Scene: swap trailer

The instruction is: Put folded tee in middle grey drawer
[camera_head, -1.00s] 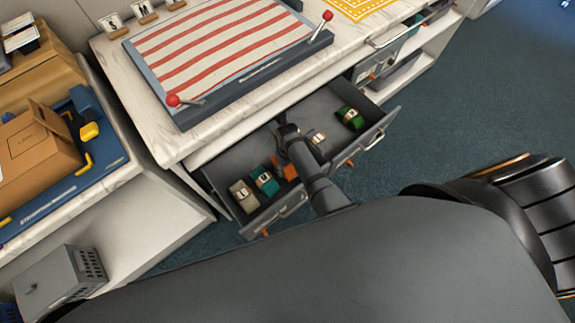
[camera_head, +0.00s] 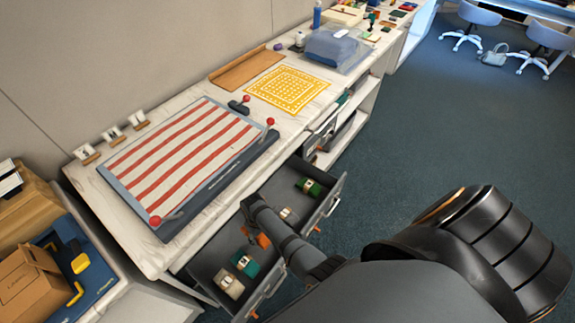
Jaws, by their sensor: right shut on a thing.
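A grey drawer (camera_head: 212,262) stands pulled out below the marble-look counter. Small folded, banded bundles lie in it: a beige one (camera_head: 229,284), a teal one (camera_head: 245,263), a pale one (camera_head: 288,214) and a green one (camera_head: 308,187). An orange piece (camera_head: 262,240) shows beside my right arm, partly covered by it. My right gripper (camera_head: 252,206) reaches over the drawer to its back side, near the counter edge. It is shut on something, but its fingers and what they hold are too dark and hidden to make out. My left gripper is not in view.
The counter (camera_head: 110,210) carries a red-and-white striped panel (camera_head: 185,155) with red-knobbed levers, a yellow patterned mat (camera_head: 287,90) and a blue-grey bin (camera_head: 335,48). A cardboard box (camera_head: 28,280) is at lower left. Open floor (camera_head: 430,130) lies to the right.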

